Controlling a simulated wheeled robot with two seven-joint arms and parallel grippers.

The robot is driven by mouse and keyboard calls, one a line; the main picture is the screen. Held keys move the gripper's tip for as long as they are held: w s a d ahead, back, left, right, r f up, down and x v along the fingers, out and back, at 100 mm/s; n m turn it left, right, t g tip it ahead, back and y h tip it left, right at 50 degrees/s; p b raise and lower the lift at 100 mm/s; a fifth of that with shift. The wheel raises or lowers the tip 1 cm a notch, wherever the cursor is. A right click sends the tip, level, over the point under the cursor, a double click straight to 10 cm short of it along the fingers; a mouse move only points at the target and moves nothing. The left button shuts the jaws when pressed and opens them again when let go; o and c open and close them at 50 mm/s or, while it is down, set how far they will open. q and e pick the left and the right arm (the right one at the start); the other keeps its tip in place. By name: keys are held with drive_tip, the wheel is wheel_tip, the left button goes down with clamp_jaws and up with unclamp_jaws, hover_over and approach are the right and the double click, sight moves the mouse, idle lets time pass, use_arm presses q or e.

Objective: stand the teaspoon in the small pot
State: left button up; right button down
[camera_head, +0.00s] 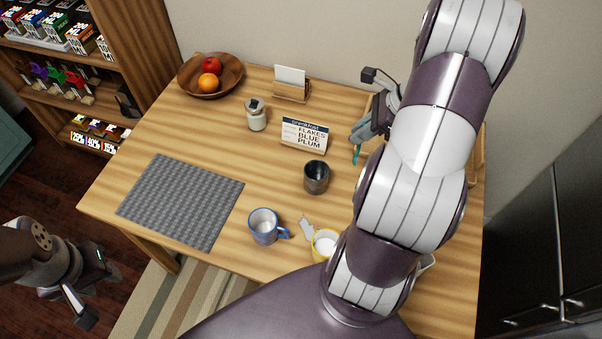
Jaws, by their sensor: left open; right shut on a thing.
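The small pot (316,178) looks like the dark, round, open-topped cup standing upright near the middle of the table. My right gripper (363,130) is above the table's right part, to the right of the menu card and behind the pot. It is shut on a thin teal piece that hangs down, which looks like the handle of the teaspoon (357,153); the rest of the spoon is hard to make out. The spoon is apart from the pot, up and right of it. My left gripper (92,288) is open and empty, off the table's left front edge.
A blue mug (264,227), a yellow cup (325,244) and a grey mat (182,200) lie nearer the front. A menu card (304,136), a lidded jar (256,115), a napkin holder (291,85) and a fruit bowl (232,77) stand behind. My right arm hides the table's right side.

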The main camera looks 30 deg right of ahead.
drive_tip(key=w+r+p+x, duration=0.1)
drive_tip(key=w+x, duration=0.1)
drive_tip(key=x, duration=1.2)
drive_tip(key=shift+f, duration=0.2)
drive_tip(key=c, duration=1.1)
unclamp_jaws()
drive_tip(key=shift+c, duration=0.2)
drive_tip(key=shift+a, duration=0.1)
drive_tip(key=shift+r, duration=0.1)
